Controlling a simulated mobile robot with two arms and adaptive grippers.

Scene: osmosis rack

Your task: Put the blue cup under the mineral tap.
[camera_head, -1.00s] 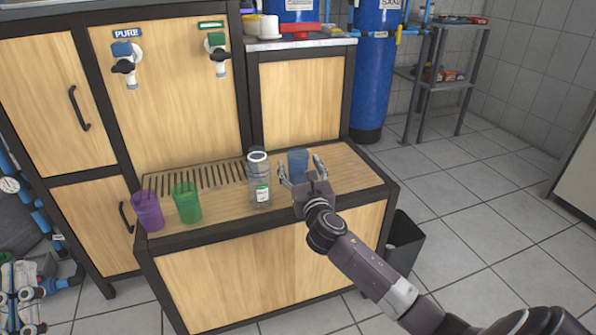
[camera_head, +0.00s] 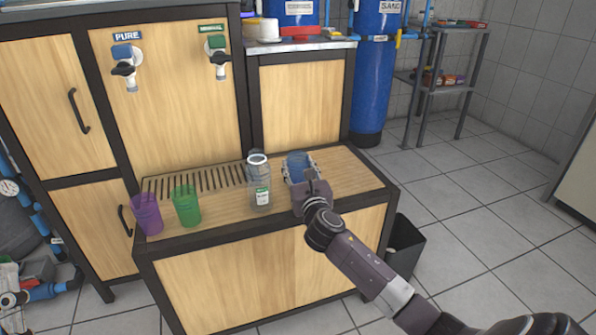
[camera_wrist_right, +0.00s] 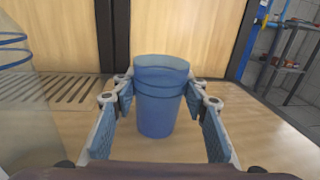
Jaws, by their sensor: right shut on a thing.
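The blue cup (camera_head: 297,166) stands upright on the wooden counter, right of a clear bottle. My right gripper (camera_head: 301,172) is shut on it, with a finger on each side. In the right wrist view the blue cup (camera_wrist_right: 159,98) sits between the fingers of the right gripper (camera_wrist_right: 160,100). The mineral tap (camera_head: 219,62), with a green handle and green label, is on the wooden panel at the upper left of the cup. A slotted drain (camera_head: 205,178) lies below the taps. My left gripper is not in view.
A clear bottle (camera_head: 258,182) stands close left of the cup, between it and the drain. A green cup (camera_head: 186,206) and a purple cup (camera_head: 147,214) stand at the counter's left front. The pure tap (camera_head: 126,68) is further left. Counter right of the cup is clear.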

